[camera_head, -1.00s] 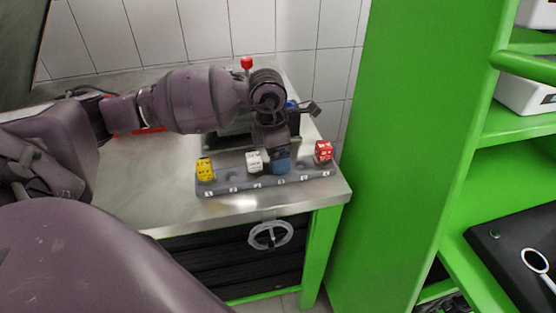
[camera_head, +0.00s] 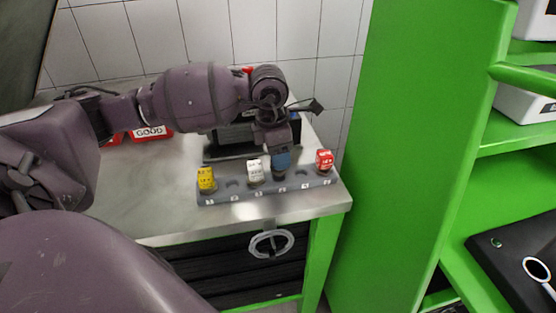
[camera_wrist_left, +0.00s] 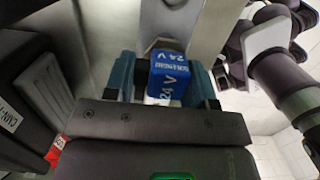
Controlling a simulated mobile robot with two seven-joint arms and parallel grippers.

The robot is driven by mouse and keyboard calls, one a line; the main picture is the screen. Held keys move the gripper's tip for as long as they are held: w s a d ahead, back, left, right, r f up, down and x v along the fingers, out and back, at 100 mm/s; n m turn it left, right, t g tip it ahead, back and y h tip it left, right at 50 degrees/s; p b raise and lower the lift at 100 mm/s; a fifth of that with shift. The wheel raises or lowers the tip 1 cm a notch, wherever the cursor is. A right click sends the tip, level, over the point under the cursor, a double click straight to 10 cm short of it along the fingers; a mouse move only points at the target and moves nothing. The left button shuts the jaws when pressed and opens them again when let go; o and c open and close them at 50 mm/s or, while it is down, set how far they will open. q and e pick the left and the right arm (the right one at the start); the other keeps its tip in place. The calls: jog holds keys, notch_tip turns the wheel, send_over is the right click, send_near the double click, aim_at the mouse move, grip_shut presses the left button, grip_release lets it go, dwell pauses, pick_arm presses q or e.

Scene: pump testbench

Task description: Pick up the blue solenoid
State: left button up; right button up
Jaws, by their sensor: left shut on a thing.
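The blue solenoid (camera_wrist_left: 170,76), marked "24 V", sits between the teal fingertips of my left gripper (camera_wrist_left: 160,82) in the left wrist view. In the head view, my left gripper (camera_head: 281,158) is shut on it and points down over the grey rack (camera_head: 220,198). It is between the white solenoid (camera_head: 255,171) and the red solenoid (camera_head: 324,161). A short dark stem shows below the gripper. I cannot tell whether it is fully clear of the rack. My right gripper is not in view.
A yellow solenoid (camera_head: 206,179) stands at the rack's left end. A dark device (camera_head: 228,143) stands behind the rack. A red tray marked "GOOD" (camera_head: 150,132) lies farther back left. A green cabinet (camera_head: 400,150) rises at the right. The bench top (camera_head: 140,190) left of the rack is clear.

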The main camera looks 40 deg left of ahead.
pick_arm(q)
notch_tip(320, 180, up, 17)
jog(key=p, duration=0.1)
jog(key=shift+r, duration=0.2)
dwell(0.6)
